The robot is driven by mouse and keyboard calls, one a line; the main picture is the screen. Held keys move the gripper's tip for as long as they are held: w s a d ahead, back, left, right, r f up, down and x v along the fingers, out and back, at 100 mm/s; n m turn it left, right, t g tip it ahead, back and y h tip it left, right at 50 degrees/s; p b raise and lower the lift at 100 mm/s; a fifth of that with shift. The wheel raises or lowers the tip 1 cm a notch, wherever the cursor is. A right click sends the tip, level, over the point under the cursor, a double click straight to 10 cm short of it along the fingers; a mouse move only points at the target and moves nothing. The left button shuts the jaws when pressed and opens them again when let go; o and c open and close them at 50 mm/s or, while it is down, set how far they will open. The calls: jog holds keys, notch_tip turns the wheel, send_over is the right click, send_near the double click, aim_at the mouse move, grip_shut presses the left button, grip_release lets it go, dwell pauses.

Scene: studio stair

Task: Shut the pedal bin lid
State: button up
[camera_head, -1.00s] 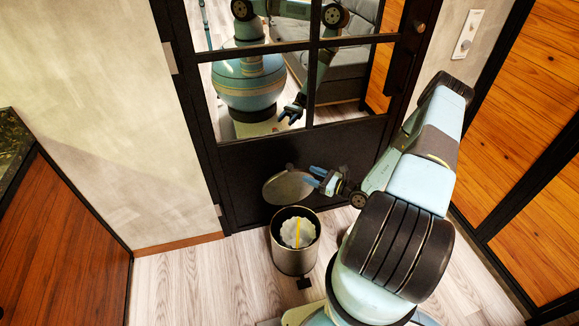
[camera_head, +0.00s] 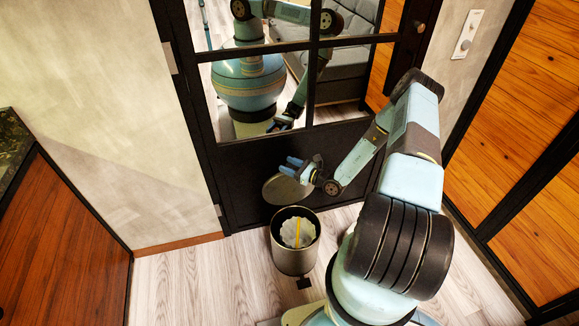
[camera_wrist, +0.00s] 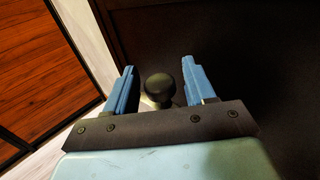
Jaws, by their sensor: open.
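The pedal bin (camera_head: 293,256) is a metallic cylinder with a dark rim, standing upright on the floor. Its round grey lid (camera_head: 278,190) stands raised open at the bin's back, in front of the black door panel. Inside are a pale crumpled liner and a yellow stick-like thing (camera_head: 298,232). A small black pedal (camera_head: 304,284) sits at its front foot. My gripper (camera_head: 288,165) is open and empty at the lid's upper edge; contact cannot be told. In the wrist view a dark round knob (camera_wrist: 160,86) shows between the fingers; what it belongs to is unclear.
A black-framed door (camera_head: 230,180) with glass panes stands close behind the bin and mirrors my body. A reddish wooden cabinet (camera_head: 65,235) is at the left. Wood panels (camera_head: 535,130) line the right. The floor left of the bin is clear.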

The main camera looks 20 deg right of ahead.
grip_shut()
dwell(0.4)
jog(key=shift+s+d, duration=0.1)
